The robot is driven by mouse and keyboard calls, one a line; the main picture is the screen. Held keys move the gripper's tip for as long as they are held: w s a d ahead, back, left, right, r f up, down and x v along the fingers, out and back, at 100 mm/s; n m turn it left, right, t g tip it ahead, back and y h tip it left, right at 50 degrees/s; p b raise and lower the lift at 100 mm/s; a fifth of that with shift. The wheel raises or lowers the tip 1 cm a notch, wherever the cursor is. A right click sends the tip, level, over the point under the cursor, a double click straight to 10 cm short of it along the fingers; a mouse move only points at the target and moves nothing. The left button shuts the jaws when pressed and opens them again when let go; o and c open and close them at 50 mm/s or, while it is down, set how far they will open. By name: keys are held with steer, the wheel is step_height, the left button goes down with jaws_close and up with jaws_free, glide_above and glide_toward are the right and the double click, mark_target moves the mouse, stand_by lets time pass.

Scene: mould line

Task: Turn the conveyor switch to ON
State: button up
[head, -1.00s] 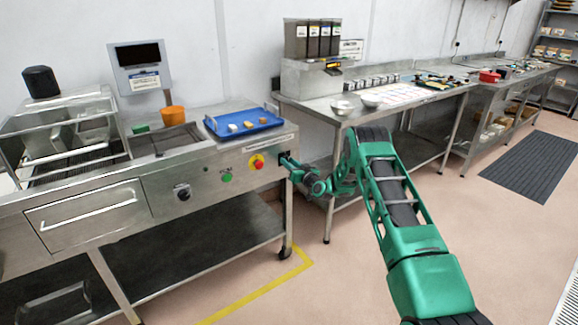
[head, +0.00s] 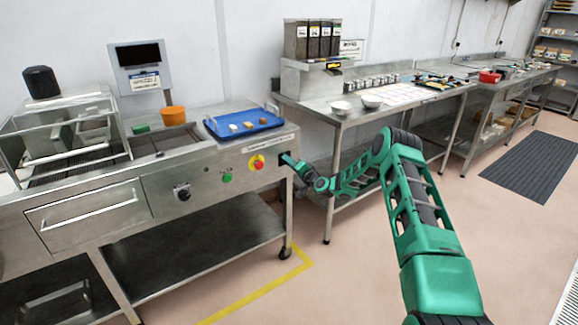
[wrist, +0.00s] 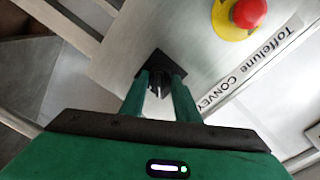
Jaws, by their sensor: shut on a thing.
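The conveyor switch (wrist: 151,60) is a small knob on a dark square plate on the machine's steel front panel. In the head view its dark plate (head: 281,159) sits at the panel's right end, mostly hidden by my gripper (head: 287,160). In the wrist view both fingers of my gripper (wrist: 160,86) reach the plate, one on each side of the knob, and are shut on it. A pale line shows on the knob between the fingers. A label starting "CONVEY" (wrist: 222,88) runs beside it. I cannot read the switch's position.
A red emergency button on a yellow disc (head: 257,162) is close left of the switch. Further left are a green button (head: 227,177) and a black rotary knob (head: 182,192). A blue tray (head: 216,131) lies on top of the machine. A steel table (head: 345,119) stands to the right.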

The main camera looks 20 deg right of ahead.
steer(key=shift+d+f+m, duration=0.1)
steer(key=shift+d+m, duration=0.05)
steer(key=shift+m, duration=1.2)
steer(key=shift+d+f+m, duration=0.15)
steer(key=shift+m, duration=1.15)
steer(key=shift+d+f+m, duration=0.1)
steer(key=shift+d+m, duration=0.05)
steer(key=shift+m, duration=1.2)
steer(key=o, duration=1)
steer(key=shift+o, duration=0.2)
steer(key=shift+a+r, duration=0.15)
steer(key=shift+a, duration=0.05)
steer(key=shift+s, duration=0.1)
steer(key=v, duration=1)
steer(key=shift+s+d, duration=0.2)
steer(key=shift+d, duration=0.1)
steer(key=shift+a, duration=0.1)
